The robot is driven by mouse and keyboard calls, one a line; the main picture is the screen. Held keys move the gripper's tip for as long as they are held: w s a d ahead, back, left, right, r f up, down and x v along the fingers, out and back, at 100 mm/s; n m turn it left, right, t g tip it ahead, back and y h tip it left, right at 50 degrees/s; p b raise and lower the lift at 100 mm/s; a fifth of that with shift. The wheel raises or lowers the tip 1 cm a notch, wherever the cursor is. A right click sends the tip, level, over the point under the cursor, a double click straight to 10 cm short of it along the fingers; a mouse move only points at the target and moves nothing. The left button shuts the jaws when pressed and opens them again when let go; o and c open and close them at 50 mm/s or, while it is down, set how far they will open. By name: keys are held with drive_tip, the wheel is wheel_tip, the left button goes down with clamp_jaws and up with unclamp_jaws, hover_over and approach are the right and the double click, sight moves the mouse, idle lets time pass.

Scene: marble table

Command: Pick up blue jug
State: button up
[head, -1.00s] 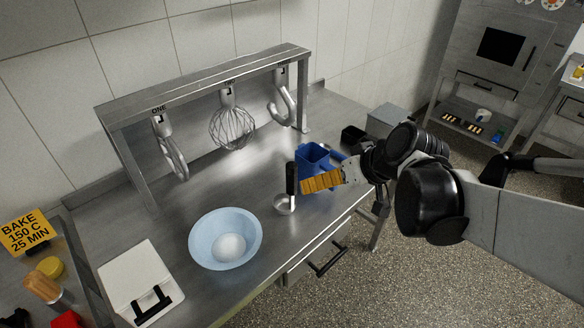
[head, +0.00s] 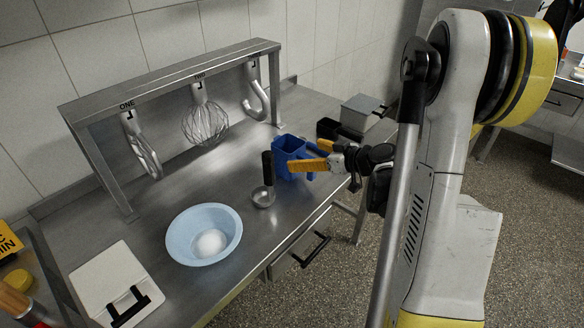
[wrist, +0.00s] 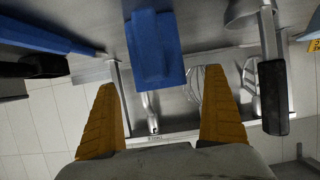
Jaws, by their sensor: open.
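The blue jug (head: 288,155) stands on the steel table, right of the black-handled ladle. My gripper (head: 306,154) is open, its orange-yellow fingers reaching in from the right at the jug's right side. In the wrist view a blue upright part of the jug (wrist: 153,45), perhaps its handle, lies between the lines of my open fingers (wrist: 162,80), with space on both sides. Whether it is past the fingertips is hard to tell. The nearer finger hides part of the jug in the head view.
The ladle (head: 267,170) stands close left of the jug; its black handle (wrist: 272,97) is near one finger in the wrist view. A pale blue bowl (head: 180,236), a white scale (head: 105,280) and a grey box (head: 360,113) share the table. A utensil rack (head: 170,78) stands behind.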

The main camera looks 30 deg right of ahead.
drive_tip(key=b+x, duration=0.2)
drive_tip(key=x, duration=0.3)
drive_tip(key=shift+w+f, duration=0.2)
drive_tip(key=shift+f, duration=0.1)
drive_tip(key=shift+r, duration=0.1)
drive_tip(key=c, duration=1.4)
